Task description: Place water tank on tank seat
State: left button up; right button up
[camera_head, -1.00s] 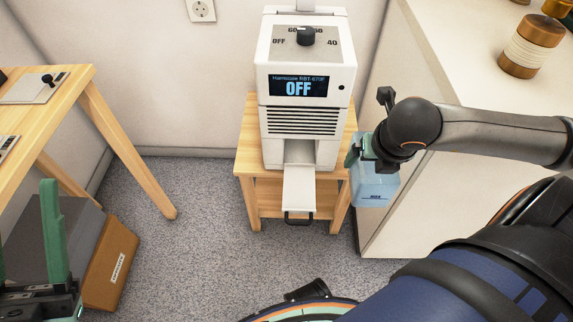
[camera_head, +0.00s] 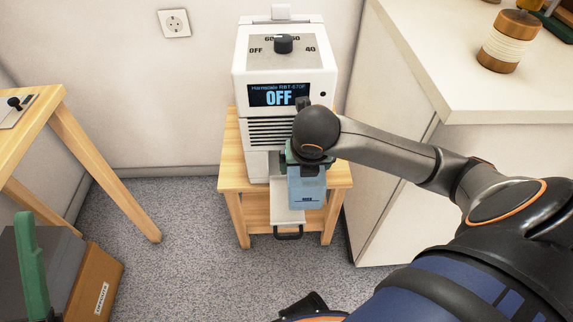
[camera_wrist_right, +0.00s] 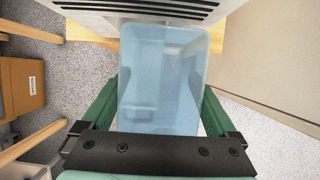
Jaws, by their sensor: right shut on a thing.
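The water tank (camera_head: 307,188) is a translucent light-blue box. My right gripper (camera_head: 305,160) is shut on it, with green fingers on both sides of the tank (camera_wrist_right: 162,80) in the right wrist view. The tank is in front of the white dehumidifier (camera_head: 284,75) in the head view and covers part of the pulled-out tank seat (camera_head: 287,216). Whether the tank touches the seat cannot be told. The seat is a white tray with a dark handle at its front. One green finger of my left gripper (camera_head: 32,265) shows at the lower left; its other finger is out of view.
The dehumidifier stands on a small wooden table (camera_head: 232,180), its display reading OFF. A white counter (camera_head: 465,85) is close on the right, with a jar (camera_head: 508,42) on top. Another wooden table (camera_head: 75,150) and a brown box (camera_head: 95,280) are at left. Grey floor between is free.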

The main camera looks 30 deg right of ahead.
jog(key=w+f, duration=0.1)
jog(key=w+a+f+b, duration=0.1)
jog(key=f, duration=0.1)
jog(key=a+f, duration=0.1)
jog(key=shift+w+a+f, duration=0.1)
jog(key=shift+w+f, duration=0.25)
jog(key=shift+w, duration=0.05)
notch_tip(320, 180, down, 4)
jog(key=shift+w+a+r+b, duration=0.15)
jog(key=shift+r+b, duration=0.05)
jog(key=shift+b, duration=0.9)
jog(key=o, duration=1.2)
jog(key=shift+o, duration=0.3)
jog(key=shift+r, duration=0.1)
